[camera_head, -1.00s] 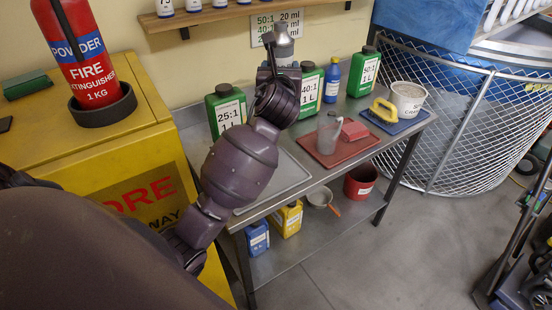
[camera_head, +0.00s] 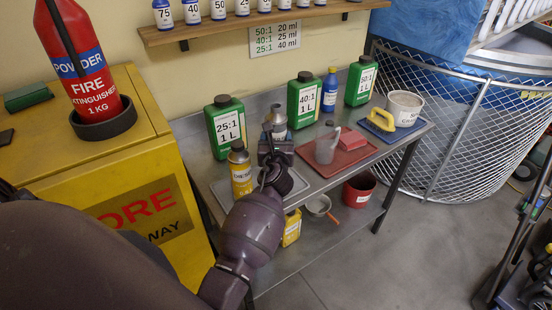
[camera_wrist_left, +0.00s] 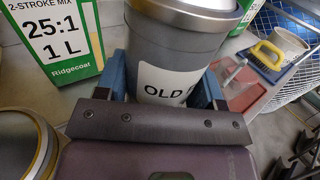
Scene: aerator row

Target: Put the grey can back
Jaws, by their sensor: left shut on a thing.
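The grey can (camera_head: 275,121) is upright in my left gripper (camera_head: 275,144), between the 25:1 green bottle (camera_head: 226,127) and the 40:1 green bottle (camera_head: 304,100). In the left wrist view the blue fingers close on both sides of the grey can (camera_wrist_left: 172,48), whose white label reads "OLD" with the rest cut off. The can's base is hidden, so I cannot tell whether it touches the bench. My right gripper is not in view.
A red tray (camera_head: 345,160) with a clear jug (camera_head: 326,147) and red block lies to the right. A shelf of small bottles (camera_head: 192,12) hangs behind.

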